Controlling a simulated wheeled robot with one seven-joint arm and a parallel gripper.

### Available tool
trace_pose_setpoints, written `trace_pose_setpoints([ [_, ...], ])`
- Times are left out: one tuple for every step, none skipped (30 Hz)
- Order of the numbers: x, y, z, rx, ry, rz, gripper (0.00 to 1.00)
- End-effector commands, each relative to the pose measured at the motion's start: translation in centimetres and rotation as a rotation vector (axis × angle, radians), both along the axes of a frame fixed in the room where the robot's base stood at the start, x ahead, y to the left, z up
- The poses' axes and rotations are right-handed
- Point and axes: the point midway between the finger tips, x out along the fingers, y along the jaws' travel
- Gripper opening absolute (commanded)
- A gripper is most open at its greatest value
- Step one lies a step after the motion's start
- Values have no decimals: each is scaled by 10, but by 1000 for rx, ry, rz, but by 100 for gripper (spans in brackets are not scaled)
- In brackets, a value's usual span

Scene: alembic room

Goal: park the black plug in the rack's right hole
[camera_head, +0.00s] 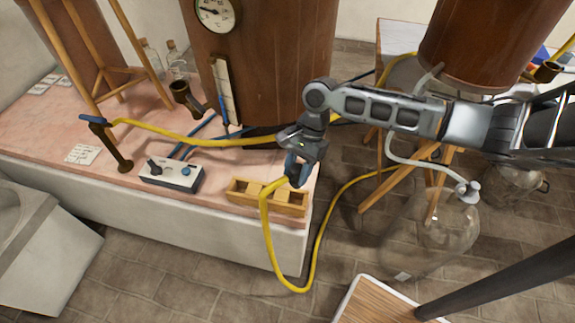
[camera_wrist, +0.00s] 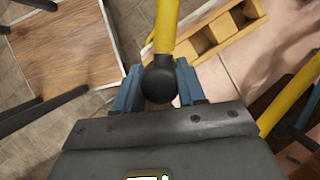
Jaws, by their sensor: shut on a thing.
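The black plug (camera_wrist: 158,84) sits between the blue fingers of my gripper (camera_wrist: 159,88) in the wrist view, with a yellow hose (camera_wrist: 166,28) running from it. My gripper (camera_head: 298,170) is shut on the plug; in the head view the fingers mostly hide the plug. The wooden rack (camera_head: 240,198) lies at the front right corner of the pink worktop, with square openings in its top. My gripper is over or close beside its right end and partly covers it. The rack also shows in the wrist view (camera_wrist: 222,40), beyond the fingers; contact cannot be told.
The yellow hose loops down past the worktop (camera_head: 105,165) front edge to the floor. Another yellow hose crosses behind my gripper. A switch box (camera_head: 171,176) stands left of the rack. A copper vessel (camera_head: 275,70) rises behind. A glass flask (camera_head: 440,235) stands right.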

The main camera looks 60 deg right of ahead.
Motion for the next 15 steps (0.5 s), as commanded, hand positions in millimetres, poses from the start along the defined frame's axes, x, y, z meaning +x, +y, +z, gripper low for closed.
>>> trace_pose_setpoints([
  [-1,0,-1,0,0,-5,8],
  [-2,0,-2,0,1,-7,8],
  [-2,0,-3,-1,1,-8,8],
  [-2,0,-4,-1,1,-8,8],
  [-1,0,-6,-1,1,-7,8],
  [-1,0,-8,-1,1,-7,8],
  [-1,0,-10,-1,1,-6,8],
  [-1,0,-12,-1,1,-6,8],
  [-1,0,-15,-2,1,-6,8],
  [-1,0,-17,-2,1,-6,8],
  [-1,-1,-20,-2,1,-5,8],
  [-1,-1,-23,-2,1,-5,8],
  [-1,-1,-26,-2,1,-5,8],
  [-1,-1,-28,-2,1,-5,8],
  [-1,0,-32,-2,1,-5,8],
])
